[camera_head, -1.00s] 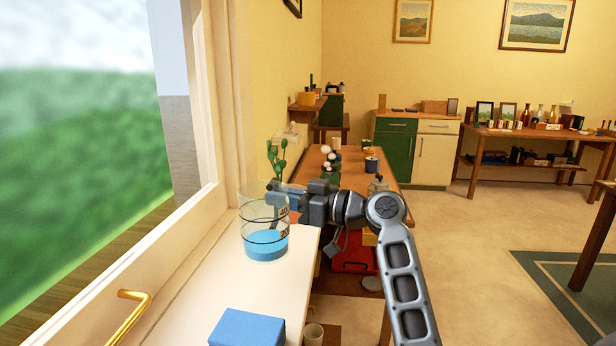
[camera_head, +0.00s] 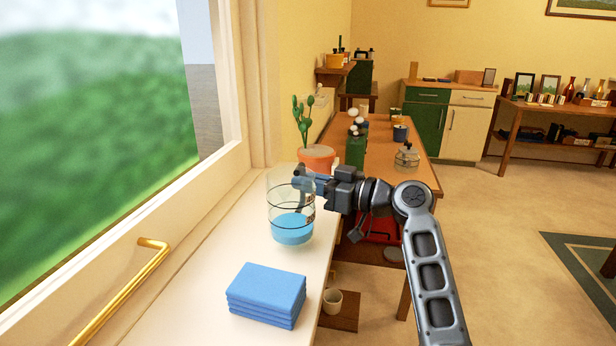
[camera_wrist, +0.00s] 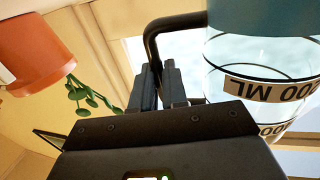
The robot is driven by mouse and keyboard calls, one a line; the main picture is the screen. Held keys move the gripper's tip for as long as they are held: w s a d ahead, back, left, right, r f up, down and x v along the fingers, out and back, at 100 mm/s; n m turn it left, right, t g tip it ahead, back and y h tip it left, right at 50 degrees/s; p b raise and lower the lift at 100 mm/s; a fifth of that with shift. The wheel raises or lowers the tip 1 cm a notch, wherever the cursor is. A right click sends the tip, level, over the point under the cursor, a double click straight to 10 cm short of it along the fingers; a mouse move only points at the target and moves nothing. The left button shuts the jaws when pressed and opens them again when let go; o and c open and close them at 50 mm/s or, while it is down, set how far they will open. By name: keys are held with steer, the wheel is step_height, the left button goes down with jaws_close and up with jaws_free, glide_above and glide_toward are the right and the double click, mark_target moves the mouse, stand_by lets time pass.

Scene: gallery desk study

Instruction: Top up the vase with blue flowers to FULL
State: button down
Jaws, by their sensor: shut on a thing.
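A clear beaker (camera_head: 291,205) with dark ring marks and blue liquid in its lower part is upright over the white sill. I cannot tell whether its base touches the sill. My gripper (camera_head: 308,184) is shut on the beaker's dark handle, at its right side. In the wrist view, the handle (camera_wrist: 152,42) runs between the fingers (camera_wrist: 157,88), and the beaker (camera_wrist: 262,85) shows "200 ML" marks upside down. I see no vase with blue flowers. A dark green vessel (camera_head: 355,151) with white blooms stands on the wooden desk.
A terracotta pot (camera_head: 317,158) with a green plant stands just behind the beaker. Folded blue cloths (camera_head: 266,293) lie on the sill (camera_head: 190,275) in front. A brass window handle (camera_head: 125,290) juts in at left. A glass jar (camera_head: 406,157) stands on the desk (camera_head: 400,130).

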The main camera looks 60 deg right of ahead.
steer(key=shift+f, duration=0.3)
steer(key=shift+f+b, duration=0.65)
steer(key=shift+b, duration=0.1)
steer(key=c, duration=1.1)
jaws_free()
steer(key=shift+f, duration=0.1)
steer(key=shift+s, duration=0.1)
steer(key=shift+s+d+b, duration=0.25)
steer(key=shift+s+b, duration=0.15)
steer(key=shift+s, duration=1.55)
steer(key=shift+s+d+b, duration=0.2)
steer(key=shift+s+b, duration=0.2)
steer(key=shift+s, duration=1.5)
